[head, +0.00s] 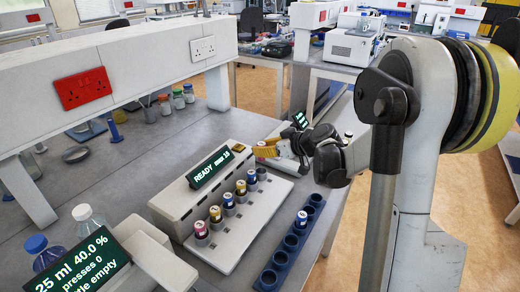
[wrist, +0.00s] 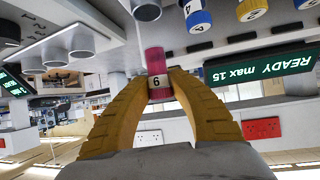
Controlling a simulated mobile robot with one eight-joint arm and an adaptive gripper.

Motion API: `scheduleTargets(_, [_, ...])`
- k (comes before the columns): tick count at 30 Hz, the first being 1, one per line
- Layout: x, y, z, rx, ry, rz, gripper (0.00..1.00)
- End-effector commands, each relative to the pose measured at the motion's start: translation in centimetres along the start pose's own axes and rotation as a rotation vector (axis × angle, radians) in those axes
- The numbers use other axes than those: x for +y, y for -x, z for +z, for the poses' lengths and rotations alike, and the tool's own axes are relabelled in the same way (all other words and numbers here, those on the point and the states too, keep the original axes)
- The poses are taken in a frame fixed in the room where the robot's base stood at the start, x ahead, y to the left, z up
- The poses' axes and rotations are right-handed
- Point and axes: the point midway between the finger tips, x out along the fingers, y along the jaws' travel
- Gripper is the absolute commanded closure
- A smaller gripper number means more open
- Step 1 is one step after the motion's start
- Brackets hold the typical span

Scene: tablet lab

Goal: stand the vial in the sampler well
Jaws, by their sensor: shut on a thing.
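My gripper (head: 277,150) is shut on a pink vial (wrist: 155,62) with a white numbered label. The vial sits between the yellow fingertips in the wrist view, and part of it shows at the fingers in the head view (head: 260,151). The white sampler (head: 216,258) has a row of wells, several holding numbered vials with coloured bands. A well at the far end of the row (head: 262,173) looks empty. The held vial appears above and beyond that end, apart from the well. The wrist view is turned over, with the blue-banded vial (wrist: 196,16) near the held one.
The sampler's display (head: 210,166) reads READY max 15. A blue rack (head: 268,279) with several empty-looking holes lies right of the sampler. A bottle with a blue cap (head: 37,244) and a second display (head: 80,264) stand at front left. The grey bench (head: 130,165) is partly clear.

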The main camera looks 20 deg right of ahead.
Motion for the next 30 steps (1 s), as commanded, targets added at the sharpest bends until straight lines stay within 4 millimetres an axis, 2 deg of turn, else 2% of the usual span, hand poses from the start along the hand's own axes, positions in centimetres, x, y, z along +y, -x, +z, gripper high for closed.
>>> scheduleTargets(8, [0.1, -0.6, 1.1, 0.000, -0.001, 0.001, 1.00])
scheduleTargets(21, [0.1, -2.9, 5.4, 0.000, -0.001, 0.001, 1.00])
scheduleTargets(30, [0.1, -3.3, 6.0, 0.000, -0.001, 0.001, 1.00])
